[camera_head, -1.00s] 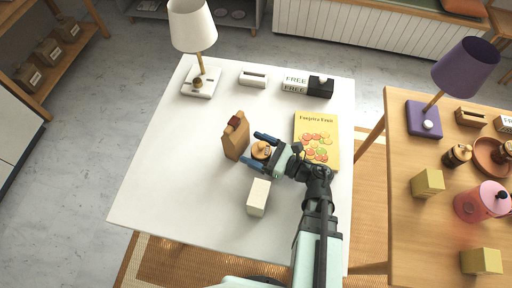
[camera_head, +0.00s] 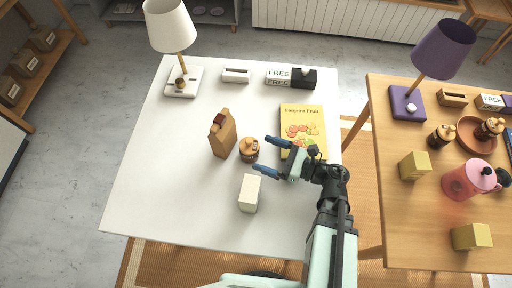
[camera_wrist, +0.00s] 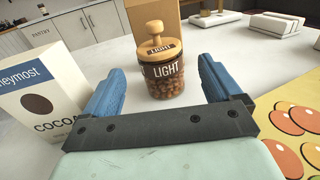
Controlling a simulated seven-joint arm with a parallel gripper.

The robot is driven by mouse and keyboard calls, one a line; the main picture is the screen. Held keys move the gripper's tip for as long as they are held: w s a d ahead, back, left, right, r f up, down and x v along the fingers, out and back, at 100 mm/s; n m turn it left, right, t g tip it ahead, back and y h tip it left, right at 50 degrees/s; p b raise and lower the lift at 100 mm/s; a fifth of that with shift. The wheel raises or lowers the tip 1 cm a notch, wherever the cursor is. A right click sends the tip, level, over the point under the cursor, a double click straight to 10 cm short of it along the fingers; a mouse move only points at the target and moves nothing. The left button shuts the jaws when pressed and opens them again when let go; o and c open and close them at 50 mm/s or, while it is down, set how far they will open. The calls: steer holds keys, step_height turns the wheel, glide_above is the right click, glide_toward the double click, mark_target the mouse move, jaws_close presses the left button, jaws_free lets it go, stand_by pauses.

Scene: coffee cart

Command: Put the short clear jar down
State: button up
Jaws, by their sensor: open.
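The short clear jar (camera_head: 249,150) stands upright on the white table (camera_head: 165,200). It has a wooden lid with a knob, a black "LIGHT" label and brown beans inside. It also shows in the wrist view (camera_wrist: 163,78), ahead of my gripper and between the lines of its fingers. My gripper (camera_head: 268,157) is open, its blue fingers (camera_wrist: 160,85) spread and empty. In the head view the fingertips are just right of the jar, and the jar looks clear of them.
A brown paper bag (camera_head: 222,134) stands close left of the jar. A cream cocoa box (camera_head: 249,193) stands in front of it, and a yellow fruit book (camera_head: 302,128) lies to the right. A white lamp (camera_head: 172,30) is at the back left. The table's left side is clear.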

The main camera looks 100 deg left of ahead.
mark_target(243, 144)
steer(key=shift+v, duration=3.05)
steer(key=shift+r, duration=2.5)
steer(key=shift+s+a+f, duration=0.1)
steer(key=shift+f, duration=2.15)
steer(key=shift+s+f, duration=0.1)
steer(key=shift+f, duration=0.05)
steer(key=shift+x, duration=6.75)
